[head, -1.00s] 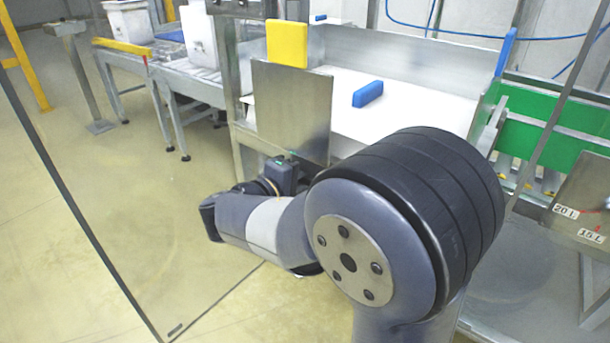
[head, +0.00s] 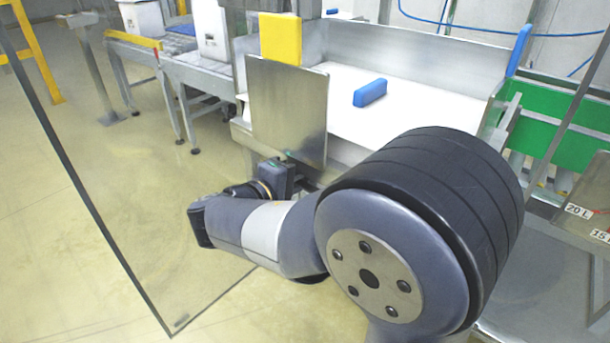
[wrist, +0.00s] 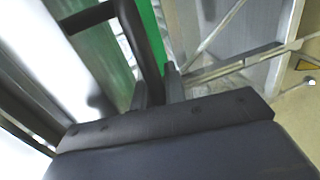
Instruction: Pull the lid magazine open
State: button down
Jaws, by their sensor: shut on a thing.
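In the wrist view my gripper (wrist: 158,88) is shut on a black bar handle (wrist: 142,40). The handle rises between the fingers and bends left towards a green and silver metal part (wrist: 90,45). I take the handle to belong to the lid magazine, but I cannot tell how far open the magazine is. In the head view my gripper and the handle are hidden behind my arm; only my dark wrist shows, below an upright metal plate.
A metal plate (head: 287,110) stands beside a white worktop (head: 425,105) with a blue block (head: 370,92) on it. A yellow block (head: 280,38) is behind the plate. A clear panel's dark edge (head: 95,195) is at left. A green panel (head: 570,130) is at right.

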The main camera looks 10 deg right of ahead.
jog(key=c, duration=1.7)
grip_release()
jog(key=shift+c, duration=0.2)
jog(key=p+v, duration=0.2)
jog(key=v, duration=0.8)
jog(key=shift+s+a, duration=0.25)
jog(key=shift+a, duration=0.05)
jog(key=shift+d, duration=0.1)
jog(key=b+x, duration=0.2)
jog(key=x, duration=0.9)
jog(key=shift+w, duration=0.15)
